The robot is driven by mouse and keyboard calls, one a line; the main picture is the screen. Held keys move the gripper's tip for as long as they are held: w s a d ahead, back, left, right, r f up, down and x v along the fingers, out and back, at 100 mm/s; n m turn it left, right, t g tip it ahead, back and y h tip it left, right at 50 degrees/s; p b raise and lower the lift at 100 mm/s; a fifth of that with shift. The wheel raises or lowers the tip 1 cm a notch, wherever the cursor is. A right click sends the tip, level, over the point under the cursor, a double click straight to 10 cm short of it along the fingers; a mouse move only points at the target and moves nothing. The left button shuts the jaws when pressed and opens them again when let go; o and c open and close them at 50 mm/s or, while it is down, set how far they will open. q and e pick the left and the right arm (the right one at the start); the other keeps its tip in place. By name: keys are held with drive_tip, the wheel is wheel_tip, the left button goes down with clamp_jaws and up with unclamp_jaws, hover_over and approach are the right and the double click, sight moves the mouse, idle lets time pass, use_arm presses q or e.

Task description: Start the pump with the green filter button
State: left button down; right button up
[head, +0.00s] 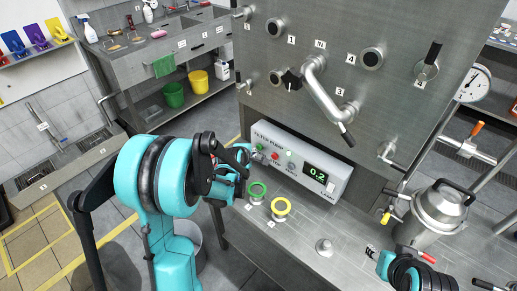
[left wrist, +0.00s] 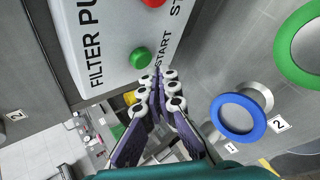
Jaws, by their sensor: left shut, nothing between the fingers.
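The filter pump box (head: 327,190) is a pale grey panel on the steel bench, with a display (head: 318,173) reading 0.2. In the left wrist view its green button (left wrist: 140,58) sits beside the START lettering, with a red button (left wrist: 153,2) above it. My left gripper (left wrist: 158,76) is shut and empty. Its fingertips are in front of the panel, just below and right of the green button in the picture; I cannot tell whether they touch. In the head view the left gripper (head: 244,155) is at the box's left end. Part of my right gripper (head: 374,254) shows at lower right.
A blue ring (left wrist: 238,114) is close to my left fingers. A metal vessel (head: 440,212) stands at right. A pipe handle (head: 325,95) hangs above.

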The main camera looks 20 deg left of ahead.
use_arm(q)
drive_tip(key=shift+s+a, duration=0.3)
drive_tip(key=shift+s, duration=0.5)
drive_tip(key=shift+s+a, duration=0.25)
drive_tip(key=shift+s, duration=0.55)
drive_tip(key=shift+s+a, duration=0.3)
drive_tip(key=shift+s, duration=0.5)
drive_tip(key=s+d+r+m+g, duration=0.1)
drive_tip(key=s+d+r+m, duration=0.6)
drive_tip(key=s+m, duration=0.2)
drive_tip(key=s+d+r+m+g, duration=0.1)
drive_tip(key=s+d+m, duration=0.1)
drive_tip(key=s+m, duration=0.4)
drive_tip(key=s+d+r+m, duration=0.1)
drive_tip(key=s+d+m, duration=0.2)
drive_tip(key=s+m, duration=0.3)
drive_tip(key=s, duration=0.2)
drive_tip(key=shift+s+g+h, duration=0.3)
drive_tip(key=shift+s+g, duration=0.1)
